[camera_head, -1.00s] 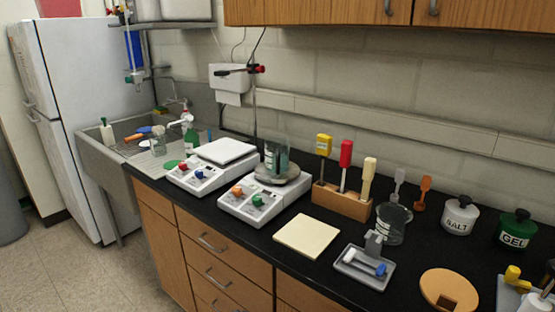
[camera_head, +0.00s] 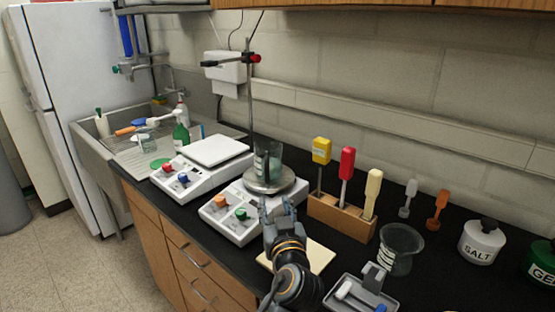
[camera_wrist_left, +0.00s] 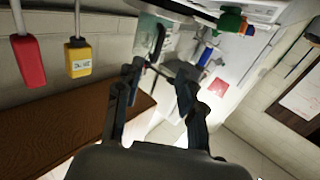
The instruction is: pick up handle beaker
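A clear glass beaker (camera_head: 268,160) stands on the round grey top of the second hot plate; it also shows at the top of the left wrist view (camera_wrist_left: 148,38). My left gripper (camera_head: 276,204) is in front of this beaker, fingers pointing towards it, apart from it. In the left wrist view its two fingers (camera_wrist_left: 158,76) are spread with nothing between them. A second glass beaker (camera_head: 401,246) stands on the counter to the right. I cannot make out clearly which beaker has a handle. My right gripper is out of view.
A wooden rack (camera_head: 341,215) with yellow, red and cream-handled tools stands right of the gripper. A metal stand (camera_head: 250,105) rises behind the beaker. A cream board (camera_head: 322,257) lies under my arm. Another white device (camera_head: 203,165) stands left.

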